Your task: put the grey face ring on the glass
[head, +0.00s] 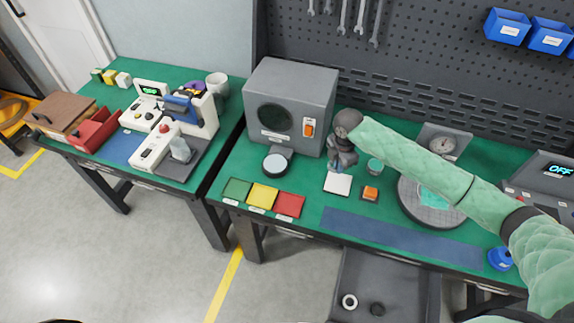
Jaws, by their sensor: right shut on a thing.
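My right gripper (335,171) reaches in from the right and points down over a small white square pad (338,184). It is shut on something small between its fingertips. The held thing is mostly hidden, and I cannot make out whether it is the grey face ring. A pale round disc with a dark rim (276,164), which looks like the glass, lies in front of the grey lamp box (290,100), left of the gripper. I see no ring on it. My left gripper is not in view.
Green, yellow and red trays (262,196) lie along the front edge. An orange block (370,193) and a small teal-topped pot (375,165) stand right of the pad. A round grey plate (407,207) is under my arm. A white ring (349,301) lies in the lower drawer.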

